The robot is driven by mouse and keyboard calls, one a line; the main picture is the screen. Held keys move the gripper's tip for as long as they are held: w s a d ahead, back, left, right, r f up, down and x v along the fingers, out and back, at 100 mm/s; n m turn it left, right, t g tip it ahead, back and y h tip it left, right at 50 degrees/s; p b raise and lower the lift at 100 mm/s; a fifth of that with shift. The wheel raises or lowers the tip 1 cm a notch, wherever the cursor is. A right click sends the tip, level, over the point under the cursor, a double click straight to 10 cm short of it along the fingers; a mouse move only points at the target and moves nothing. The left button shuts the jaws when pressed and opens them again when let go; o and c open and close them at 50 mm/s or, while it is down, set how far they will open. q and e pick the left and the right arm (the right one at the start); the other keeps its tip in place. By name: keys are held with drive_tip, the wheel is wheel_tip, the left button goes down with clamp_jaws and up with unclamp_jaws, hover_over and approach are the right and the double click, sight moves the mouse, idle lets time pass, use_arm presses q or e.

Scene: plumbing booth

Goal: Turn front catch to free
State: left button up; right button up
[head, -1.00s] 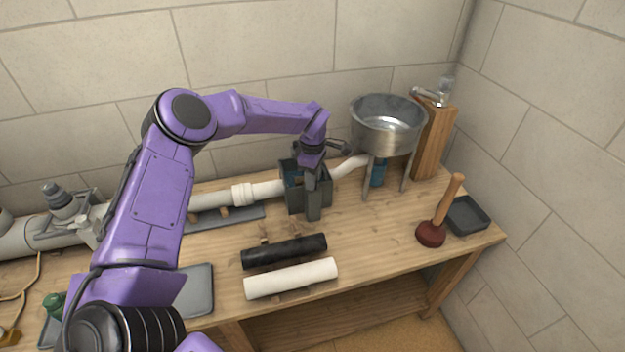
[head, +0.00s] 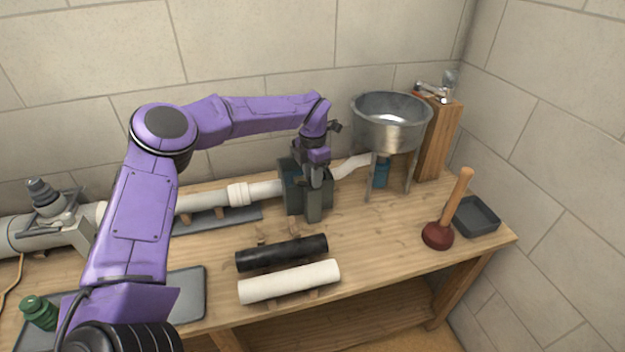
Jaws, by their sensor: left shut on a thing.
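A dark grey box (head: 293,199) stands around the white pipe line on the bench, in front of the wall. My left gripper (head: 315,183) points down at the front of this box. It is shut on a small part there, which looks like the front catch. The fingers and hand cover that part, so its exact angle cannot be told. My right gripper is not in view.
A metal basin (head: 390,122) on legs stands right of the box, beside a wooden post (head: 437,140) with a tap. A plunger (head: 438,235) and tray (head: 476,217) are at right. Black (head: 282,253) and white (head: 290,281) tubes lie in front.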

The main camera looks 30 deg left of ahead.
use_arm(q)
drive_tip(key=n+b, duration=0.2)
drive_tip(key=n, duration=0.1)
drive_tip(key=n+b, duration=0.1)
drive_tip(key=n, duration=0.1)
drive_tip(key=shift+s+f, duration=0.1)
drive_tip(key=shift+f, duration=0.25)
drive_tip(key=shift+n, duration=0.3)
drive_tip(key=o, duration=1.1)
drive_tip(key=shift+c, duration=0.2)
drive_tip(key=shift+r, duration=0.1)
wheel_tip(320, 180, up, 11)
drive_tip(key=shift+w+f+b, duration=0.2)
drive_tip(key=shift+b, duration=0.1)
drive_tip(key=shift+r, duration=0.1)
